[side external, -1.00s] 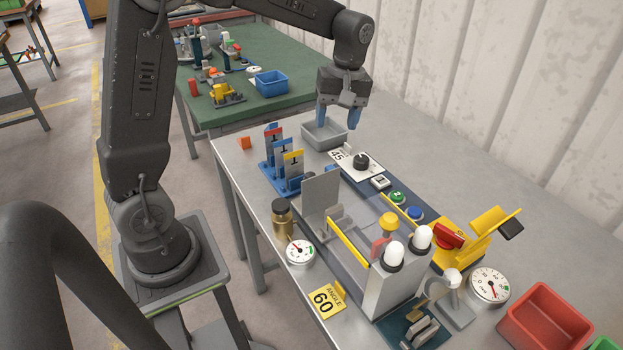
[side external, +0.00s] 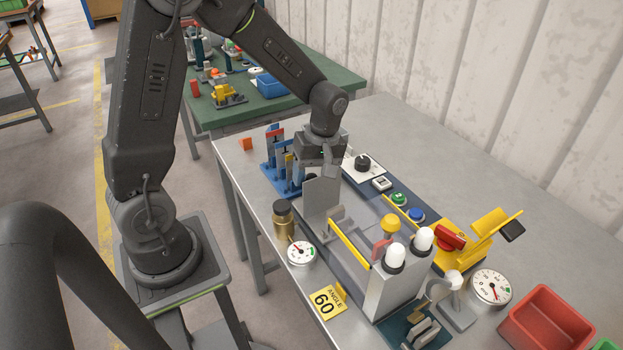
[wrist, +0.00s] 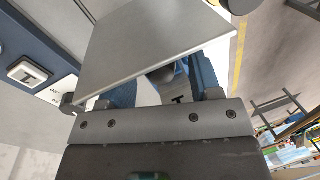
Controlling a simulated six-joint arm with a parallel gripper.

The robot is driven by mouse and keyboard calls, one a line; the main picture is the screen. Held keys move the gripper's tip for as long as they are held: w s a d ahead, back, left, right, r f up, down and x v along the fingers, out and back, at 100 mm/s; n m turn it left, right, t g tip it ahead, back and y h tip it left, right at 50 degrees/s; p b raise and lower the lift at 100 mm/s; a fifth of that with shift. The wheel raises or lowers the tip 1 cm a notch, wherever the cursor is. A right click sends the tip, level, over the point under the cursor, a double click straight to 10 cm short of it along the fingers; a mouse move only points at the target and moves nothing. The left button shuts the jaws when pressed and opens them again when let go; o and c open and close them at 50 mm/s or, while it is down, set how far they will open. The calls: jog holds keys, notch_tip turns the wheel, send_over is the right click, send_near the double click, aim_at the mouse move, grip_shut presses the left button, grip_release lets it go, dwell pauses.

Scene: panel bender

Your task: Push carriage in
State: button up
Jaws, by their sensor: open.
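The panel bender lies along the bench, with a yellow-edged bar (side external: 349,243) and a grey block (side external: 388,290) at its near end. An upright grey panel (side external: 320,203) stands at its far end, and its small grey support (side external: 343,228) seems to be the carriage. My gripper (side external: 321,160) is low, just behind the panel. Its fingertips are mostly hidden by the panel there. In the wrist view the panel (wrist: 150,45) crosses in front of my open gripper (wrist: 165,80), whose blue fingers show partly behind it. I cannot tell whether they touch it.
A blue stand with numbered tags (side external: 279,165) is close to the left of my gripper. A dial knob plate (side external: 362,164) is to its right. A brass cylinder (side external: 284,220) and a gauge (side external: 300,252) stand left of the panel.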

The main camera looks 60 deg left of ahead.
jog(key=shift+s+f, duration=0.15)
jog(key=shift+f, duration=0.6)
jog(key=shift+c, duration=0.4)
grip_shut()
